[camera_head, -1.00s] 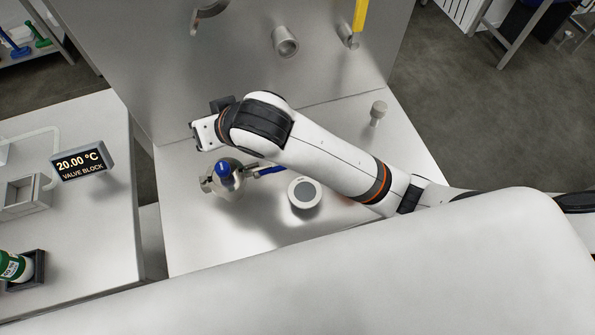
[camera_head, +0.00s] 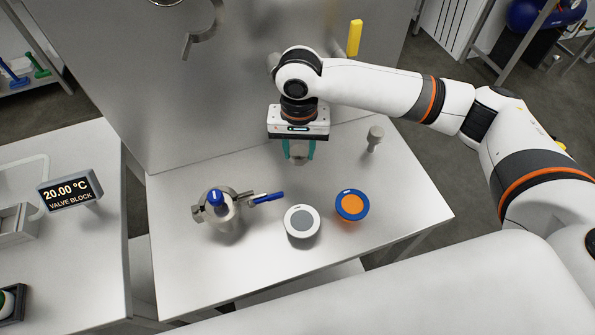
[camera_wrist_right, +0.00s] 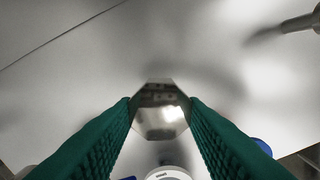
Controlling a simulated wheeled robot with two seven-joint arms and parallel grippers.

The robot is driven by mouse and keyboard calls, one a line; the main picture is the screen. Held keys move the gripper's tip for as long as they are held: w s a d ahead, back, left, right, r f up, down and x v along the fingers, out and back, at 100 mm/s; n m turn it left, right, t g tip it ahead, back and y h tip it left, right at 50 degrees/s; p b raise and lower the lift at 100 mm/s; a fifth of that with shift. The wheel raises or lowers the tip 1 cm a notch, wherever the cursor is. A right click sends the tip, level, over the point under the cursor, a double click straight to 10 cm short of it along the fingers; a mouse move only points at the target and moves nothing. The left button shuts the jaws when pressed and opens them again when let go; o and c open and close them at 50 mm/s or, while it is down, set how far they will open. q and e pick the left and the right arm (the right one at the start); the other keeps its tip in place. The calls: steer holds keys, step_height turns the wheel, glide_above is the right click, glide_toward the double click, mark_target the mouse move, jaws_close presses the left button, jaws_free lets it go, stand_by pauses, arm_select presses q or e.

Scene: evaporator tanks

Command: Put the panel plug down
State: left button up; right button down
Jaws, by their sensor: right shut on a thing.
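My right gripper (camera_head: 299,158) hangs over the back part of the steel table, pointing down, with its teal fingers shut on the panel plug (camera_head: 299,148). In the right wrist view the panel plug (camera_wrist_right: 160,110) shows as a shiny metal piece with an eight-sided outline between the two green fingers (camera_wrist_right: 160,118). The fingers hide part of it in the head view. I cannot tell whether its lower end touches the tabletop (camera_head: 400,195). My left gripper is not in view.
A metal valve fitting with a blue cap (camera_head: 216,198), a white-and-grey disc (camera_head: 302,222) and a blue-and-orange disc (camera_head: 352,205) are nearer the front. A small grey knob-like post (camera_head: 374,138) stands right of the gripper. The upright steel panel (camera_head: 170,90) rises behind.

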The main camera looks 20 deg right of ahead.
mark_target(299, 164)
step_height(299, 164, down, 6)
steer(key=shift+r, duration=0.15)
steer(key=c, duration=0.9)
jaws_free()
step_height(299, 164, up, 12)
steer(key=shift+r, duration=0.1)
